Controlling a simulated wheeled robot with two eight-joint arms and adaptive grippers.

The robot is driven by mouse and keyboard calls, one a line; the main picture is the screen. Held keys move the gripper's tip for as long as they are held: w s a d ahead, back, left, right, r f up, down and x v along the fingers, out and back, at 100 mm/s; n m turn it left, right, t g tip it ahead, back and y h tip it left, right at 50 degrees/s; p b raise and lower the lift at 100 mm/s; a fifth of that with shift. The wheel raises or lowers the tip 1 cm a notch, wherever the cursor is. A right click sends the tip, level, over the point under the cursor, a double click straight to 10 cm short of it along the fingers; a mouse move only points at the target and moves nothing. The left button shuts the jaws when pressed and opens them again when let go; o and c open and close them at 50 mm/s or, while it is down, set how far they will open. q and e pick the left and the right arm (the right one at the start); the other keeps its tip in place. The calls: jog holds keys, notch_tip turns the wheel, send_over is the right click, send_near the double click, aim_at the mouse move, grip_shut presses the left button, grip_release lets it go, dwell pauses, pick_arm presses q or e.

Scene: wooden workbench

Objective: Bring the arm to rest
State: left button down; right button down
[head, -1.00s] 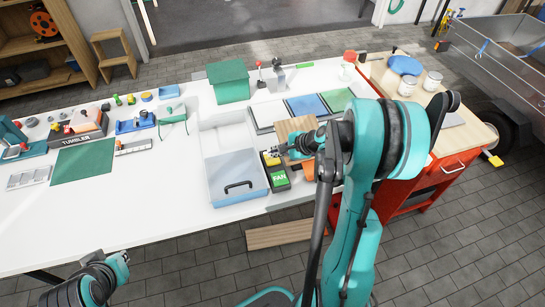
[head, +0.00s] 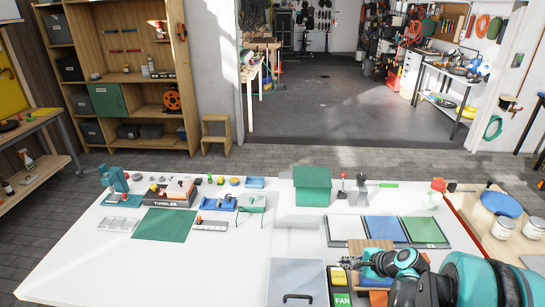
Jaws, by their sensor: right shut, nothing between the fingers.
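My right arm comes in from the lower right, teal and black. Its right gripper (head: 346,263) points left over the bench, with its fingers shut and nothing held. The fingertips are just above or beside a small yellow-labelled box (head: 338,277), and a green "FAN" box (head: 342,299) is close below them in the picture. A wooden board (head: 371,246) lies behind the gripper. How high the fingers are above the bench, I cannot tell. My left gripper is out of view.
A green house-shaped box (head: 312,186) is further back. The white bench (head: 100,255) is bare at front left. A wooden worktop (head: 478,212) adjoins at right.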

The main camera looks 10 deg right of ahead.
jog(key=s+a+r+n+h, duration=0.2)
jog(key=s+a+r+n, duration=0.3)
jog(key=n, duration=0.5)
jog(key=s+a+r+n+g+h, duration=0.1)
jog(key=s+a+r+n, duration=0.3)
jog(key=s+a+n, duration=0.6)
jog(key=shift+s+a+r+n+h, duration=0.15)
jog(key=shift+s+r+n+h, duration=0.4)
jog(key=shift+s, duration=0.6)
jog(key=shift+f, duration=0.15)
